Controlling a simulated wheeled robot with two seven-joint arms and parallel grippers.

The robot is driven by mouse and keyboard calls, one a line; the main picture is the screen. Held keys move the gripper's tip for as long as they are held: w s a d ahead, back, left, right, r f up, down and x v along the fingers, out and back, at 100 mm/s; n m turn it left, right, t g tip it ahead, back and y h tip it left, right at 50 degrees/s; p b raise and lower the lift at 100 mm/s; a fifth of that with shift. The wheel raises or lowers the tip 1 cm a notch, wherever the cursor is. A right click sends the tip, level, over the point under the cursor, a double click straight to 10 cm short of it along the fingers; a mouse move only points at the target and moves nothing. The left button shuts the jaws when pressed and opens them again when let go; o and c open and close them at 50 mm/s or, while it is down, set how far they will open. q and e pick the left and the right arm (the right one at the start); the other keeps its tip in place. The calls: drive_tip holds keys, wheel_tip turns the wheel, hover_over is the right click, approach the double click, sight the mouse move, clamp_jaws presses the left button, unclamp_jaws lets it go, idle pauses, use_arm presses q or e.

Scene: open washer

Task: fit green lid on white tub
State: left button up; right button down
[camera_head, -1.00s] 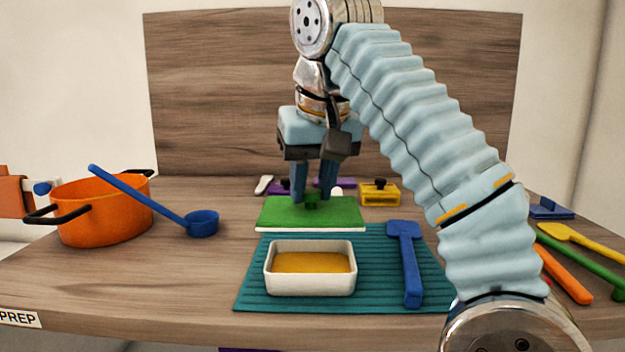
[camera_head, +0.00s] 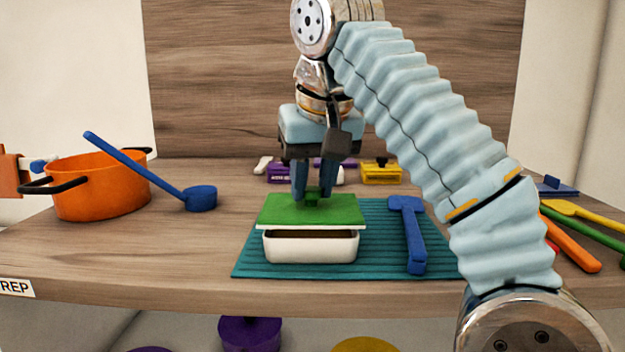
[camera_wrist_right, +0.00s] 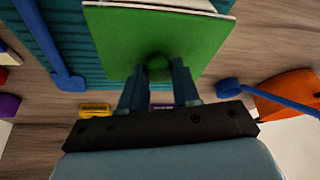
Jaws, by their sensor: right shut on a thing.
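The green lid (camera_head: 330,211) is a flat square with a pale edge and a small green knob. My right gripper (camera_head: 312,196) is shut on that knob, and the lid (camera_wrist_right: 115,40) also shows in the right wrist view below the fingers (camera_wrist_right: 158,90). The white tub (camera_head: 310,249) is rectangular and sits on the teal ribbed mat (camera_head: 385,265). The lid is above the tub and covers most of its opening; a dark gap shows under the lid's front edge. The tub's contents are mostly hidden. My left gripper is not in view.
An orange pot (camera_head: 100,187) and a blue ladle (camera_head: 200,198) are at left. Purple and yellow boxes (camera_head: 381,173) stand behind. Colourful utensils (camera_head: 570,240) lie at right.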

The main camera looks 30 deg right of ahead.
drive_tip(key=shift+f+b, duration=0.9)
drive_tip(key=shift+f, duration=0.2)
idle(0.3)
drive_tip(key=c, duration=1.1)
unclamp_jaws()
drive_tip(key=o, duration=0.5)
